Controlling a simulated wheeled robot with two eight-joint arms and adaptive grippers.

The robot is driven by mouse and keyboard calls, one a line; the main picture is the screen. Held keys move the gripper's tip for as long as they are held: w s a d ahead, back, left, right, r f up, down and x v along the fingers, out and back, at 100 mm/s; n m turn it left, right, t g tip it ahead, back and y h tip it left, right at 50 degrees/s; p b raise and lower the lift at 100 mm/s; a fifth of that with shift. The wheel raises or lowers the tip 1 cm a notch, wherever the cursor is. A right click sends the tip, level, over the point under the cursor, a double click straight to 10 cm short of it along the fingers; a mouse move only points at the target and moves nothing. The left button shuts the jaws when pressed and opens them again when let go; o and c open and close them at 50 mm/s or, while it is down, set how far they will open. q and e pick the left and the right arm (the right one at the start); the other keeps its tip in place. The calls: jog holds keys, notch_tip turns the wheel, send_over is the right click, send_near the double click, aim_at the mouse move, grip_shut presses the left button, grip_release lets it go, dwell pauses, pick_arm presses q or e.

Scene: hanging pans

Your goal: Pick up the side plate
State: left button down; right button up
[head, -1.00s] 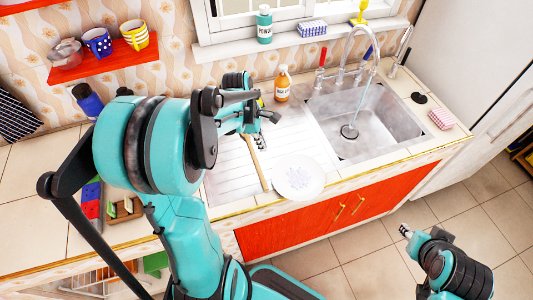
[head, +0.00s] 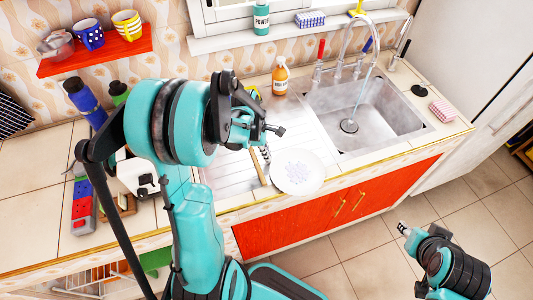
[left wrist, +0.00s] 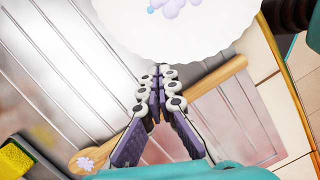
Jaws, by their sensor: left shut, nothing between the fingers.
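The side plate (head: 297,174) is white with a scalloped rim and a pale purple flower pattern. It lies on the front right part of the ribbed drainer, and its edge fills the top of the left wrist view (left wrist: 190,28). My left gripper (head: 266,156) is just left of the plate, above a wooden spoon (head: 258,170). In the left wrist view its fingers (left wrist: 160,72) are together and empty, with tips close to the plate's rim. I cannot tell whether they touch it. My right gripper (head: 403,229) is low at the right, away from the counter; its fingers are too small to judge.
The sink (head: 370,115) with running water is right of the drainer. An orange soap bottle (head: 280,76) stands behind. The wooden spoon (left wrist: 215,82) crosses behind my fingers, and a yellow sponge (left wrist: 14,160) lies lower left. Dark bottles and a block stand left of my arm.

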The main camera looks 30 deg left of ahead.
aim_at(282, 160)
pick_arm(q)
jog(key=d, duration=0.1)
jog(key=w+d, duration=0.1)
jog(key=d, duration=0.1)
jog(key=w+d, duration=0.1)
jog(key=shift+d, duration=0.2)
jog(key=shift+a, duration=0.1)
jog(key=shift+r, duration=0.1)
